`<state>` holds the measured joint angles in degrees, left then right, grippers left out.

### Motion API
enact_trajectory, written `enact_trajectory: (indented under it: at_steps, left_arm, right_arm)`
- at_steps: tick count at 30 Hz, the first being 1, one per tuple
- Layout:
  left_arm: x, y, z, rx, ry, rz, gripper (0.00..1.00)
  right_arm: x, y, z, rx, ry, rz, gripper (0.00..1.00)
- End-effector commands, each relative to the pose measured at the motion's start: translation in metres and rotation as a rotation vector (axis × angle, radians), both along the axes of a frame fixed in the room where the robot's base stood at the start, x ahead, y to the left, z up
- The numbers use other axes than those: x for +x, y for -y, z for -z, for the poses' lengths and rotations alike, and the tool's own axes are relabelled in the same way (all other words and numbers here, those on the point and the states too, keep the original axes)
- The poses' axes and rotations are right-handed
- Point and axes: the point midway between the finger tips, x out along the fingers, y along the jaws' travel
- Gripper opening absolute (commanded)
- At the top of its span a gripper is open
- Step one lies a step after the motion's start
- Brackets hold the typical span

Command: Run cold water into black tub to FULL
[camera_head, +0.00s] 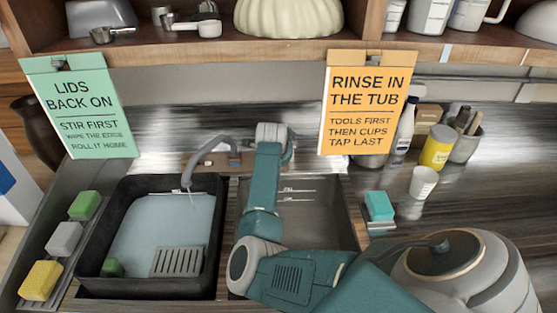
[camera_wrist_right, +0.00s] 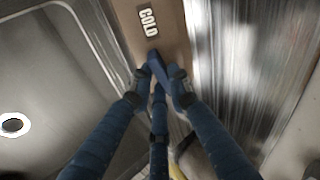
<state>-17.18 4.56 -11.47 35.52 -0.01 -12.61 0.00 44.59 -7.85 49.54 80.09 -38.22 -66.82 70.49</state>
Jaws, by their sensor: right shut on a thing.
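The black tub (camera_head: 89,238) stands in the left basin in the head view, holding pale blue water (camera_head: 160,226) whose surface lies below the rim. The tap spout (camera_head: 190,172) hangs over the tub's back part, and a thin stream seems to fall from it. My right gripper (camera_head: 270,133) is at the tap's base, its fingers mostly hidden by my arm. In the right wrist view, my right gripper (camera_wrist_right: 160,88) is shut on the blue tap handle (camera_wrist_right: 156,66) beside the COLD label (camera_wrist_right: 148,22). My left gripper is out of view.
The right basin (camera_head: 318,215) looks empty behind my arm. Sponges (camera_head: 65,238) line the left edge.

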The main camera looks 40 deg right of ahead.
Motion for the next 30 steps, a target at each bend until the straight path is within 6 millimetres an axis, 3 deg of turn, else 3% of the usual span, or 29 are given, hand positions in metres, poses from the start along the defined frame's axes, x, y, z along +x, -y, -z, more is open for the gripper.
enact_trajectory:
  at_steps: [6,16,17,19,30]
  left_arm:
    - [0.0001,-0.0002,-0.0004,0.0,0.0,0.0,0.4]
    - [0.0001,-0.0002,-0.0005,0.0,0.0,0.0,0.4]
    - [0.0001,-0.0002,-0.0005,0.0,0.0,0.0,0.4]
    - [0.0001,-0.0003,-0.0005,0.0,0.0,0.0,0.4]
    - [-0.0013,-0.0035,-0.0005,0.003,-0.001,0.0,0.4]
  right_arm:
    - [0.0009,-0.001,0.0,0.101,0.086,0.179,0.0]
    - [0.0002,-0.0008,0.0006,0.113,0.095,0.202,0.0]
    - [0.0002,-0.0008,0.0006,0.113,0.095,0.202,0.21]
    - [0.0003,-0.0008,0.0006,0.112,0.095,0.201,0.35]
    - [-0.0006,-0.0033,-0.0034,0.112,0.095,0.198,0.36]
